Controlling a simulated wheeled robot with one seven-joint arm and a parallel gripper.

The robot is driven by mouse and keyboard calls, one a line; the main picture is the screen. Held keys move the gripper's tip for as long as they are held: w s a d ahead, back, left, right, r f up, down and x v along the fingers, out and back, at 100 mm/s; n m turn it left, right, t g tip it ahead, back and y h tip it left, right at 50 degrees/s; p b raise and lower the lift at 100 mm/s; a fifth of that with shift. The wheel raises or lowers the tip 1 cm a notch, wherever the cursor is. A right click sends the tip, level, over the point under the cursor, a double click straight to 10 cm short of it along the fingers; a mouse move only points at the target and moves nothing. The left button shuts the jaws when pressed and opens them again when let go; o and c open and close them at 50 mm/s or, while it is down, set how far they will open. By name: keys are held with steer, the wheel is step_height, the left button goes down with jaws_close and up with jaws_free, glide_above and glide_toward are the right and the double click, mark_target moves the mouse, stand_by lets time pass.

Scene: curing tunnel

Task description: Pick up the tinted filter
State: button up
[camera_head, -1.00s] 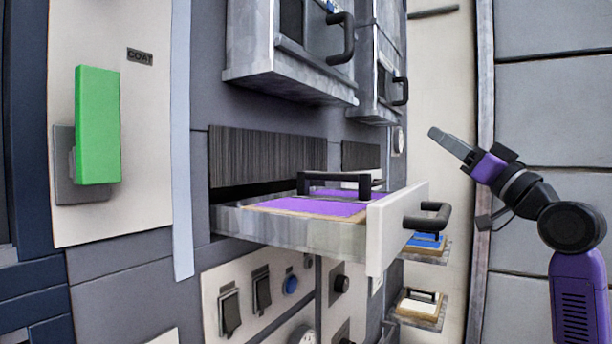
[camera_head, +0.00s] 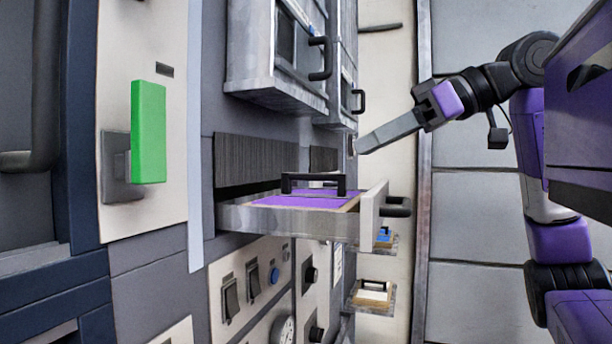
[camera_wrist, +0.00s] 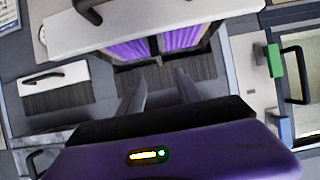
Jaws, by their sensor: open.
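The tinted filter (camera_head: 318,200) is a purple panel with a black bar handle, lying flat in an open drawer (camera_head: 290,222). In the wrist view the filter (camera_wrist: 185,38) shows as purple strips on both sides of its dark handle. My gripper (camera_head: 362,148) is empty, above and to the right of the drawer in the head view, apart from the filter. In the wrist view my gripper (camera_wrist: 160,82) has its two fingers spread, pointing toward the drawer. The drawer front hides part of the filter in the head view.
Metal cabinets (camera_head: 275,90) with black handles overhang the drawer. A blue item (camera_head: 383,236) and a pale item (camera_head: 374,292) with a black handle sit on small shelves below. A green block (camera_head: 148,132) juts from the wall panel at left. Space right of the drawer is open.

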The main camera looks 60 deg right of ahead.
steer(key=shift+b+x, duration=0.35)
steer(key=shift+x, duration=4.7)
steer(key=shift+d, duration=0.15)
jaws_close()
steer(key=shift+r+p, duration=0.35)
steer(key=shift+r, duration=2.1)
